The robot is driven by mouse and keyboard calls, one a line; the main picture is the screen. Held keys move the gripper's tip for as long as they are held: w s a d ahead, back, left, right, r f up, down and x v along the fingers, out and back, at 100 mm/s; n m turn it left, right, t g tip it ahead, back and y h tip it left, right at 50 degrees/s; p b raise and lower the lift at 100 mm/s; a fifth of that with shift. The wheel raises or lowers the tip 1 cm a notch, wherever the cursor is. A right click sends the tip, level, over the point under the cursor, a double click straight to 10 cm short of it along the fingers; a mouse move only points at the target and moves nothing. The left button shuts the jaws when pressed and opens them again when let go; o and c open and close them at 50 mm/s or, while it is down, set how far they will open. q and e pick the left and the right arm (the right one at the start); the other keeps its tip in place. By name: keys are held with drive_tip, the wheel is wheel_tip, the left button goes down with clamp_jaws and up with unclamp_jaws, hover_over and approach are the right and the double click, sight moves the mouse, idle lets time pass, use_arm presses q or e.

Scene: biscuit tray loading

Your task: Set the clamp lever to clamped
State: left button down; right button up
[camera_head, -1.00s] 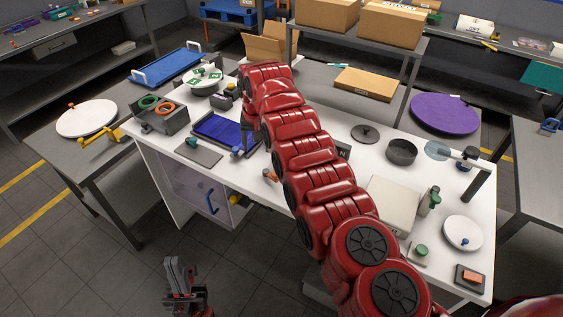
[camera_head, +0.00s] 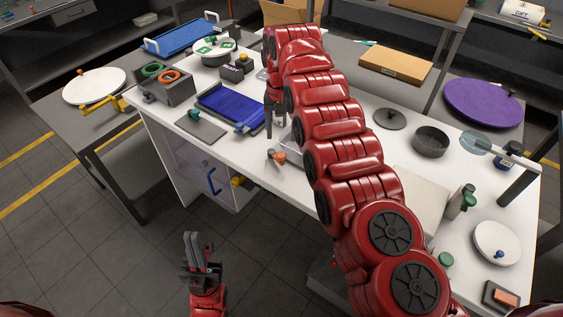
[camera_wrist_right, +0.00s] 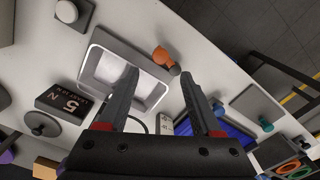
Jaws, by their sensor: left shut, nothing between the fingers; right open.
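A small lever with an orange handle (camera_head: 277,157) stands near the front edge of the white worktop; it also shows in the right wrist view (camera_wrist_right: 163,57). A blue-handled piece (camera_head: 243,127) lies at the front of the blue tray. A teal-handled piece (camera_head: 194,114) sits by a dark grey plate. I cannot tell for certain which is the clamp lever, nor its setting. My left gripper (camera_head: 190,236) is shut and empty, over the floor in front of the worktop.
The blue tray (camera_head: 210,101) lies left of my right gripper. A grey-rimmed shallow bin (camera_wrist_right: 90,68) is below the right fingers. A grey box with green and orange rings (camera_head: 178,92) stands at the left. My right arm hides the worktop's middle.

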sight(281, 154)
wheel_tip(281, 154, down, 7)
drive_tip(key=shift+s+f+p, duration=0.1)
drive_tip(key=shift+p, duration=0.7)
drive_tip(key=shift+a+f, duration=0.1)
drive_tip(key=shift+f, duration=0.2)
drive_tip(key=shift+c, duration=0.3)
clamp_jaws()
